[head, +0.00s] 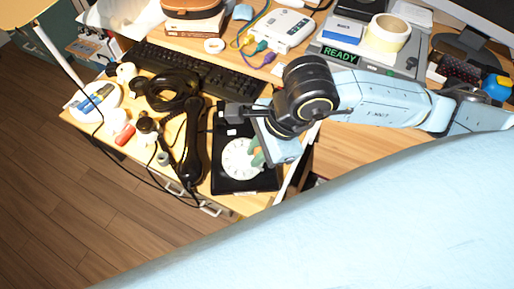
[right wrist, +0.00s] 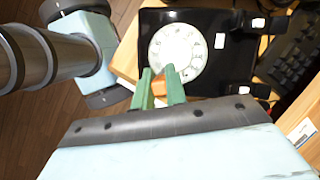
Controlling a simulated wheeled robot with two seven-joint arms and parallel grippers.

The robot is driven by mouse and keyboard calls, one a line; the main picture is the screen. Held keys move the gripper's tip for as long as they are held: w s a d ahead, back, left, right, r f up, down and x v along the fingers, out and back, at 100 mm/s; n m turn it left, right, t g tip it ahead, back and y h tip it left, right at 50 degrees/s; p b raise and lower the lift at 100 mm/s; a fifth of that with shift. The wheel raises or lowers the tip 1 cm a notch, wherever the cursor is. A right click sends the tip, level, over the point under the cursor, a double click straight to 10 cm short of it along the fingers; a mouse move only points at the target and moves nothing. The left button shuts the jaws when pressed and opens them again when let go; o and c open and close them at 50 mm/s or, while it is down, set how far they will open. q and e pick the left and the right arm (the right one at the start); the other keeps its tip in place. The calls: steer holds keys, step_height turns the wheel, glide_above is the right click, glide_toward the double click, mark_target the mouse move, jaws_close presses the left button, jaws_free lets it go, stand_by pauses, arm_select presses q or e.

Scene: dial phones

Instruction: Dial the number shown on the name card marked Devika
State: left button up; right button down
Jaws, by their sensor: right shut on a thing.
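A black dial phone (head: 228,185) with a white round dial (head: 238,160) sits at the table's front edge; the phone (right wrist: 205,45) and dial (right wrist: 178,52) also show in the right wrist view. The black handset (head: 192,150) lies off the phone, to its left. My right gripper (head: 258,157) is over the dial's right side in the head view. No name card marked Devika is legible. My left gripper is out of view.
A black keyboard (head: 190,68) lies behind the phone. A coiled black cable (head: 172,92) and a red-and-white item (head: 123,132) lie left of the handset. A device reading READY (head: 342,54) carries a tape roll (head: 388,33). Bare table shows right of the phone.

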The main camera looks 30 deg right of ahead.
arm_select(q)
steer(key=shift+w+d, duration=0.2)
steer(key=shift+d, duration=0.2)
arm_select(e)
steer(key=shift+w+r, duration=0.1)
steer(key=shift+w, duration=0.15)
steer(key=shift+w+r, duration=0.3)
steer(key=shift+w, duration=0.3)
steer(key=shift+w+r, duration=0.3)
steer(key=shift+w, duration=0.3)
steer(key=shift+w+r, duration=0.3)
steer(key=shift+w, duration=0.3)
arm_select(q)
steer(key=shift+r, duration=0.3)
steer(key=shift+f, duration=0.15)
arm_select(e)
steer(key=shift+f, duration=0.15)
steer(key=shift+w+f+b, duration=0.15)
steer(key=shift+f+b, duration=0.3)
steer(key=shift+b, duration=0.05)
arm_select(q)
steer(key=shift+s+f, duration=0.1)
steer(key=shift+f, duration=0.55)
